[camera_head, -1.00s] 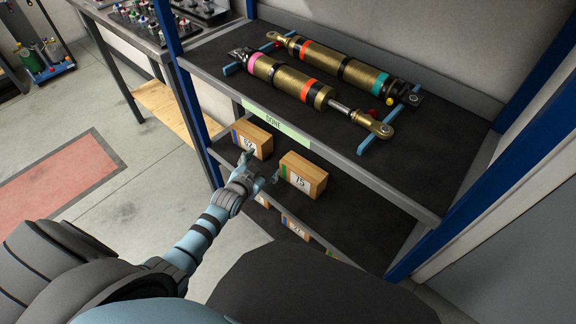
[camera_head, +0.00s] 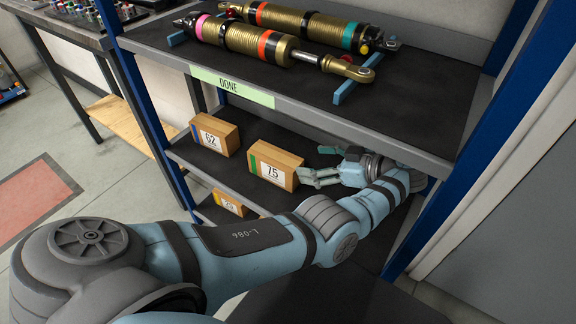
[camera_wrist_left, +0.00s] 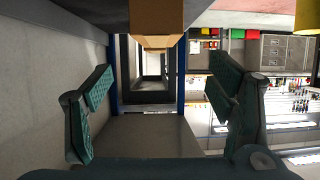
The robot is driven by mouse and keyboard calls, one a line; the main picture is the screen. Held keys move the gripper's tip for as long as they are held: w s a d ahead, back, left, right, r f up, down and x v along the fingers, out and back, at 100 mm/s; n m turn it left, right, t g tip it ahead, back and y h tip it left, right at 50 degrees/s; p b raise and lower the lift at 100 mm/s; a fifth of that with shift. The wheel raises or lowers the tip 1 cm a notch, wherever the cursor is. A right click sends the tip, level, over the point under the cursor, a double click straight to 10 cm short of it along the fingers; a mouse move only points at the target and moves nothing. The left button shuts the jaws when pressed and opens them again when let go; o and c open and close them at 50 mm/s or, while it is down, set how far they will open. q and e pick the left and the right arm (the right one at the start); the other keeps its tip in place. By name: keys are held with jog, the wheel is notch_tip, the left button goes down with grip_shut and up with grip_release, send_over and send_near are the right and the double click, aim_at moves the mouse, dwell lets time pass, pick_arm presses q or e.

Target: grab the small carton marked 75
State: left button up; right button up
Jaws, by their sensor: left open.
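The small carton marked 75 (camera_head: 273,172) is a tan box with a green strip and a white label. It stands on the middle shelf below the DONE sign. My left gripper (camera_head: 311,163) is just right of it in the head view, open, with its fingers pointing left toward the carton's right end. I see no contact. In the left wrist view the fingers are spread wide (camera_wrist_left: 160,85) with nothing between them. A tan box face (camera_wrist_left: 156,17), likely this carton, shows at the top centre there. My right gripper is not in view.
A carton marked 62 (camera_head: 210,141) stands left of the 75 carton with a gap between. Another carton (camera_head: 228,202) sits on a lower shelf. The top shelf (camera_head: 425,105), carrying two gold shock absorbers (camera_head: 262,42), overhangs close above my left arm.

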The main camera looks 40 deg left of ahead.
aim_at(281, 158)
pick_arm(q)
jog(key=x, duration=0.6)
jog(key=shift+a+f+b, duration=0.1)
jog(key=shift+a+b, duration=0.25)
jog(key=shift+b, duration=0.05)
jog(key=shift+a+f, duration=0.15)
jog(key=shift+a, duration=0.1)
jog(key=shift+a+f+b, duration=0.2)
jog(key=shift+a+b, duration=0.05)
jog(key=shift+b, duration=0.05)
jog(key=b+x, duration=0.2)
jog(key=x, duration=0.2)
jog(key=shift+w+a+f, duration=0.2)
jog(key=shift+f, duration=0.05)
jog(key=c, duration=1.6)
jog(key=shift+r, duration=0.1)
jog(key=shift+c, duration=0.6)
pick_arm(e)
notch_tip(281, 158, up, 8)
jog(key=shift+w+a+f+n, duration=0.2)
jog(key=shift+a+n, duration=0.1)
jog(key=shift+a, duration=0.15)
pick_arm(q)
jog(key=shift+r, duration=0.1)
